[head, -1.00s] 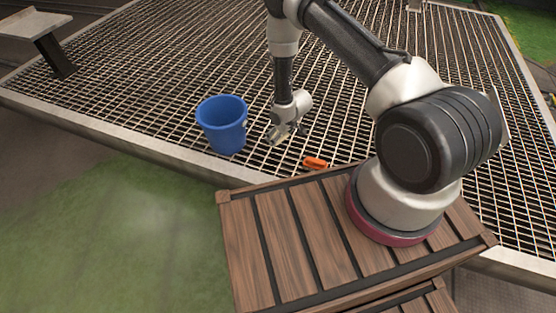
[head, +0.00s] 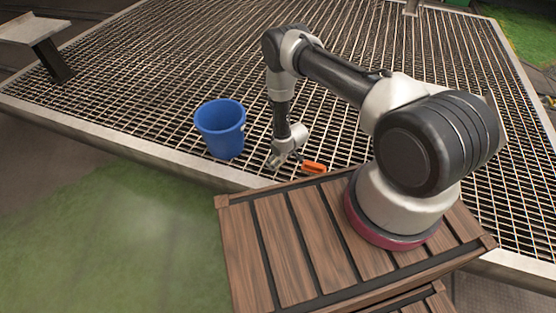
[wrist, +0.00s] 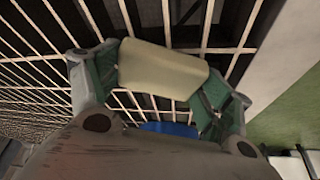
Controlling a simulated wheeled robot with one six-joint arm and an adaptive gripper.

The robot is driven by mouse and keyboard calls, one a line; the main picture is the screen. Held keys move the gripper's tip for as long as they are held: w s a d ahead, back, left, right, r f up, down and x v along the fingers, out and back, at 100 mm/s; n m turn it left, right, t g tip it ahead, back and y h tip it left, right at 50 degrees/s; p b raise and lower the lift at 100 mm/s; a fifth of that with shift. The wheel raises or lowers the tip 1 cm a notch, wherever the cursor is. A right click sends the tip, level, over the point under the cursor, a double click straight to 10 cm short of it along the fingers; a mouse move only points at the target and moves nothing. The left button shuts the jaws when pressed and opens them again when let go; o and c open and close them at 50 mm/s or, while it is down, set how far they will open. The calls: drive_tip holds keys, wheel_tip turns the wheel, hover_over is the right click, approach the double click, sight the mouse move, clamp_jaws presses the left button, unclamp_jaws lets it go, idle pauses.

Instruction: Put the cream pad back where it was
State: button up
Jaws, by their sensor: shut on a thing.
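The cream pad (wrist: 162,70) is a pale, rounded block between the two green-lined fingers of my gripper (wrist: 160,85) in the wrist view. My gripper is shut on it, with one finger at each end. In the head view my gripper (head: 275,163) points down low over the front part of the metal grating (head: 350,130), right of the blue bucket and left of an orange object. The pad is too small there to make out clearly. I cannot tell whether it touches the grating.
The blue bucket (head: 220,130) stands close on the left of my gripper; blue also shows in the wrist view (wrist: 170,129). The orange object (head: 314,168) lies close on the right. The grating's pale front edge (head: 150,158) is near. A slatted wooden crate (head: 290,240) stands in front.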

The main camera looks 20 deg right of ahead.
drive_tip(key=shift+f, duration=0.15)
drive_tip(key=o, duration=1)
drive_tip(key=shift+o, duration=0.2)
